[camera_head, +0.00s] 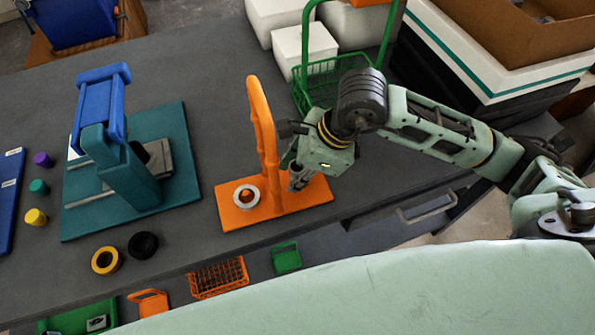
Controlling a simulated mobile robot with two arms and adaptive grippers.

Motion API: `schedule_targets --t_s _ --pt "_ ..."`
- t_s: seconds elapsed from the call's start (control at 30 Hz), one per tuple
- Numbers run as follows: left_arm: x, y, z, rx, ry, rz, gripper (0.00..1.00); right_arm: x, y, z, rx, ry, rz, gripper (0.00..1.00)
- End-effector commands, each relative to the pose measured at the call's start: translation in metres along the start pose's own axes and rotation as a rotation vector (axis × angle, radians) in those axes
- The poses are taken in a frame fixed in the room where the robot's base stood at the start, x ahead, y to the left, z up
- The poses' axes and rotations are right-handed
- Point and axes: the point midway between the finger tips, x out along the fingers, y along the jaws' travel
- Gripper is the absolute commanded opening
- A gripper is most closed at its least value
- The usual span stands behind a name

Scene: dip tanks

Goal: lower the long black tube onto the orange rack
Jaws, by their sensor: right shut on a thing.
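The orange rack (226,216) is a flat base with a tall looped handle, standing on the grey bench. A white ring (239,203) sits around an orange peg on its left part. My right gripper (297,178) reaches in from the right and points down over the right part of the rack, close beside the handle. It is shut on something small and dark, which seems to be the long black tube. The jaws mostly hide it, so I cannot tell whether it touches the rack or a peg. My left gripper is out of view.
A teal and blue press (130,180) stands left of the rack. A black ring (143,244) and a yellow ring (105,260) lie near the front edge. A green wire basket (335,80) and white boxes (303,48) stand behind. Free bench lies between press and rack.

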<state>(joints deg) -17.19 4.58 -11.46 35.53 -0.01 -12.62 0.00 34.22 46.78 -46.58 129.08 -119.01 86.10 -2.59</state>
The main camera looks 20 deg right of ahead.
Motion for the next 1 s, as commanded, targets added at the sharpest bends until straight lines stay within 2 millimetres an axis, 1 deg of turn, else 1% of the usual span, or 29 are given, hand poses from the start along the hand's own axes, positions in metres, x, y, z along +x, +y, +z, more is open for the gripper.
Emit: schedule_targets --t_s 0.37,0.4,0.6,0.83,1.0 --pt "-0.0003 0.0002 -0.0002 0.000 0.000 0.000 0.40 -0.0007 -0.0002 0.0006 0.000 -0.001 -0.001 0.00" --pt "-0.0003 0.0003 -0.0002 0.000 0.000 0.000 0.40 -0.0007 -0.0002 0.0006 0.000 -0.001 -0.001 0.30" --pt "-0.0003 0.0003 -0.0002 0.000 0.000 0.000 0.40 -0.0005 -0.0001 0.0004 0.000 -0.001 -0.001 0.47" --pt "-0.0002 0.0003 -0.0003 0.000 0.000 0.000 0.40 -0.0003 0.0000 0.0002 0.000 0.000 0.000 0.48" --pt "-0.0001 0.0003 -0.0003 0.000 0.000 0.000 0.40 0.0001 0.0001 -0.0002 0.000 0.001 0.001 0.63"
